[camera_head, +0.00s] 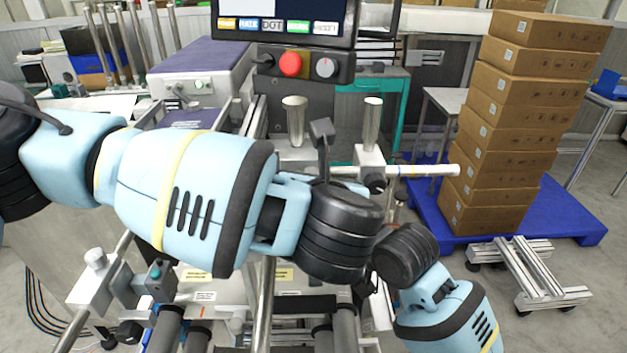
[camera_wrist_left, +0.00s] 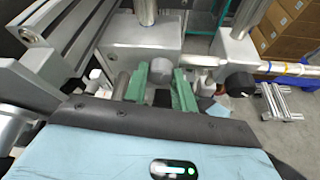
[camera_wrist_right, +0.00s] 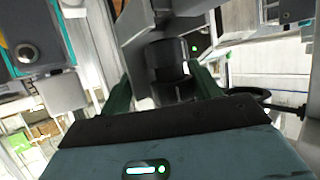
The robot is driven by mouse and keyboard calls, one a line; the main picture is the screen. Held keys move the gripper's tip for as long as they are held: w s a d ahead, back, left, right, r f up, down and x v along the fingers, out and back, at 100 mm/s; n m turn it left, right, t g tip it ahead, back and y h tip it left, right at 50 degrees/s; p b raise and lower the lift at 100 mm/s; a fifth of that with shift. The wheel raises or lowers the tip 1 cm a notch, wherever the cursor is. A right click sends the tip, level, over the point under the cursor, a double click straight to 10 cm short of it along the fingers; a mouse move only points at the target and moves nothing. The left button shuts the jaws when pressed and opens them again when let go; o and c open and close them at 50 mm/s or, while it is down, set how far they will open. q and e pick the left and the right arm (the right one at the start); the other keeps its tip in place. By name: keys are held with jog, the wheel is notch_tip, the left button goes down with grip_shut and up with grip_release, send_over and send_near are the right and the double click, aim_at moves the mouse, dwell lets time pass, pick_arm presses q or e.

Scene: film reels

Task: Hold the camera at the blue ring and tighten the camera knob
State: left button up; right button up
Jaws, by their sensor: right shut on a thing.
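In the left wrist view my left gripper (camera_wrist_left: 161,72) is open, its green fingers apart in front of a grey metal block (camera_wrist_left: 140,42). A black knob (camera_wrist_left: 237,80) sits to their right on a clamp by a horizontal rod (camera_wrist_left: 290,68) with coloured bands. The head view also shows a black knob (camera_head: 375,183) at a clamp. In the right wrist view my right gripper (camera_wrist_right: 160,85) is shut on a dark cylindrical part (camera_wrist_right: 165,60); I cannot tell whether it is the camera.
My left forearm crosses the middle of the head view and hides much of the machine. A control panel with a red button (camera_head: 290,64) stands behind. Stacked cardboard boxes (camera_head: 520,130) stand on a blue pallet (camera_head: 570,222) at the right. A metal frame (camera_head: 525,275) lies on the floor.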

pick_arm(q)
jog(key=c, duration=0.3)
jog(key=shift+d, duration=0.1)
jog(key=shift+s+d+f+m+t+y, duration=0.15)
jog(key=shift+m+y, duration=0.4)
jog(key=shift+m, duration=0.5)
jog(key=shift+w+d+m+t+y, duration=0.1)
jog(key=shift+m+t+y, duration=0.1)
jog(key=shift+m+y, duration=0.65)
jog(key=shift+s+d+f+m+t+y, duration=0.15)
jog(key=shift+m+y, duration=0.15)
jog(key=shift+m, duration=1)
jog(key=o, duration=1)
jog(key=shift+c, duration=0.2)
jog(key=shift+w+a+r, duration=0.1)
